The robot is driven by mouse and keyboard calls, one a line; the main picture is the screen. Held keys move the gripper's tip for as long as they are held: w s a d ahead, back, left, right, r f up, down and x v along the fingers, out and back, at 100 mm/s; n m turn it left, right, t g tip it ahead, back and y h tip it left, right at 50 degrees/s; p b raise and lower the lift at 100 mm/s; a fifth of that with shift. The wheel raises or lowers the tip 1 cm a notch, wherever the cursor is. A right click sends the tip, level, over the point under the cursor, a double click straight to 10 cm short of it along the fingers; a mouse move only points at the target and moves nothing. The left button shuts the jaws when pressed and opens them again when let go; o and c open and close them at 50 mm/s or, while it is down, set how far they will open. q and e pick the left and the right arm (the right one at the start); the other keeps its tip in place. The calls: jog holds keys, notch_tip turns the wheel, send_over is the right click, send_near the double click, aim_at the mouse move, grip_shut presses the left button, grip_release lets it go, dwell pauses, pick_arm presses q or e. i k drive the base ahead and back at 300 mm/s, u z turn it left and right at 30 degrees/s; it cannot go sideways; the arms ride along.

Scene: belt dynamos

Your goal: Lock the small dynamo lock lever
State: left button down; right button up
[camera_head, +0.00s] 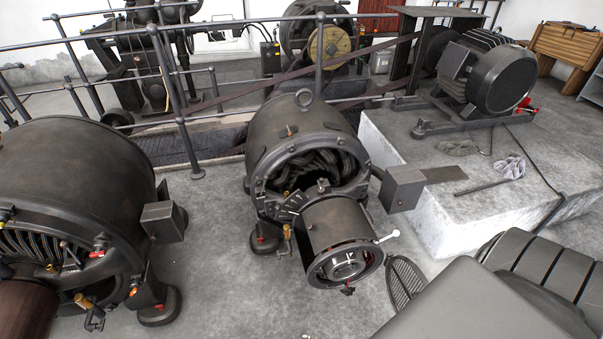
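The small dynamo (300,130) stands on the floor in the middle, a dark rounded housing with a lifting ring on top. Its front is open, and a cylindrical end part (337,228) sits low in front of it. A short lever with a pale knob (390,236) sticks out to the right of this end part. A small brass-coloured handle (287,231) and a dark red-tipped fitting (347,290) also show near it. I cannot tell for sure which of these is the lock lever, or its locked state. Neither of my grippers is in view.
A larger dynamo (70,180) fills the left side. A concrete plinth (430,210) at right carries a motor (490,75), tools and a rag (510,167). Metal railings (240,22) stand behind. A dark mesh piece (405,283) lies low right of the small dynamo. Floor between the dynamos is clear.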

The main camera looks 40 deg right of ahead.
aim_at(266, 177)
jog(key=z, duration=0.85)
jog(key=i, duration=0.7)
jog(key=z, duration=0.7)
